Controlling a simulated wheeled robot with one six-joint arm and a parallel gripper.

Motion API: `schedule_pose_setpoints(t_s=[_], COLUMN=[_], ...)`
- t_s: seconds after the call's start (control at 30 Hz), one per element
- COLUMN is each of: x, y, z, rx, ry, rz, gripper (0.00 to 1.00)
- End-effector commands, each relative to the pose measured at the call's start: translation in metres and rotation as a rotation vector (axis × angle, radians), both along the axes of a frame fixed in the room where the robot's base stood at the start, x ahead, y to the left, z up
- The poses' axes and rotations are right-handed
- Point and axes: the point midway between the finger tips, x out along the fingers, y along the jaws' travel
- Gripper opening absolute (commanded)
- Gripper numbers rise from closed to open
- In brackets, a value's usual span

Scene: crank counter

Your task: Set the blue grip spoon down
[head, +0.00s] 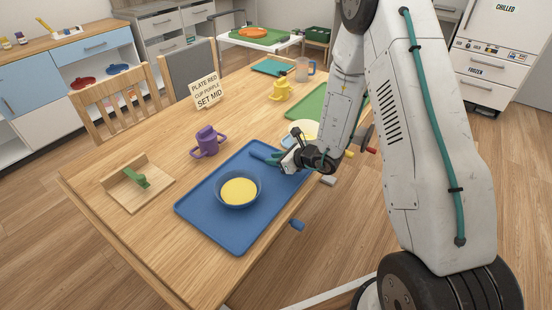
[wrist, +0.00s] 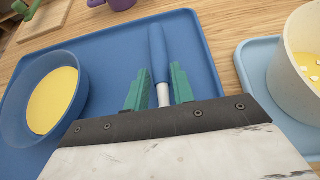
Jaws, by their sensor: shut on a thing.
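The blue grip spoon (wrist: 158,55) is between the two green fingers of my gripper (wrist: 156,88) in the wrist view. Its blue handle points away from the gripper and its pale metal part is at the fingers. The gripper is shut on it. In the head view my gripper (head: 276,160) is over the far right part of the blue tray (head: 222,170). I cannot tell whether the spoon touches the tray. The spoon's bowl end is hidden by the gripper. A blue bowl (head: 238,204) with yellow food stands on the tray, left of the gripper in the wrist view (wrist: 72,70).
A purple two-handled cup (head: 208,143) stands beyond the tray. A pale bowl (wrist: 302,48) on a light blue mat (wrist: 246,58) is close right. A yellow cup (head: 281,90) and sign (head: 206,89) stand farther back.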

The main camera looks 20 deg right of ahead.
Motion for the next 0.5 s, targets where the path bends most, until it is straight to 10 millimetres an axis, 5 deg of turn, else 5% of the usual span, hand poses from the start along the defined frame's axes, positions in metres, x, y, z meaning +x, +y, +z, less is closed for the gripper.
schedule_pose_setpoints(t_s=[0.03, 0.1, 0.5], x=[-0.0002, -0.0001, -0.0044], y=[0.0, 0.0, -0.0047], z=[-0.0011, -0.0008, 0.0053], rx=[0.0, 0.0, 0.0], ry=[0.0, 0.0, 0.0], rz=[0.0, 0.0, -0.003], gripper=[0.3, 0.47, 0.47])
